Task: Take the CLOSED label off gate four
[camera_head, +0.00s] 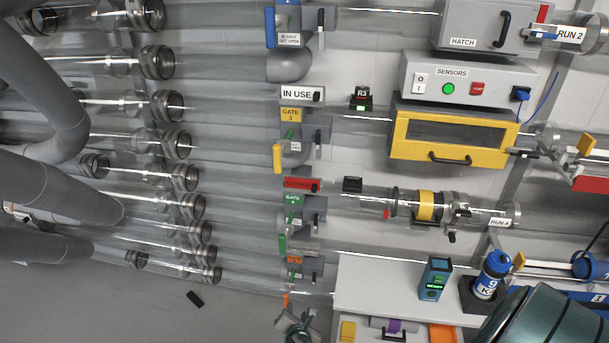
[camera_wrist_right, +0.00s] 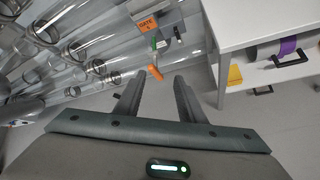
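Gate four has a green plate (camera_head: 292,199) on the pipe wall, in the middle of the head view. A red label (camera_head: 302,184) sits just above this plate; its white lettering is too small to read surely. A green handle (camera_head: 282,243) hangs below the plate. My right gripper (camera_head: 298,322) is at the bottom of the head view, well below the red label and apart from it. In the right wrist view its two fingers (camera_wrist_right: 158,88) are spread with nothing between them. My left gripper is not in view.
The orange-tagged gate (camera_head: 294,260) is just above my right gripper; its orange handle (camera_wrist_right: 155,72) shows ahead of the fingers. A white table (camera_head: 375,285) stands to the right. Clear pipes (camera_head: 190,205) fill the left. A small black block (camera_head: 195,299) lies on the floor.

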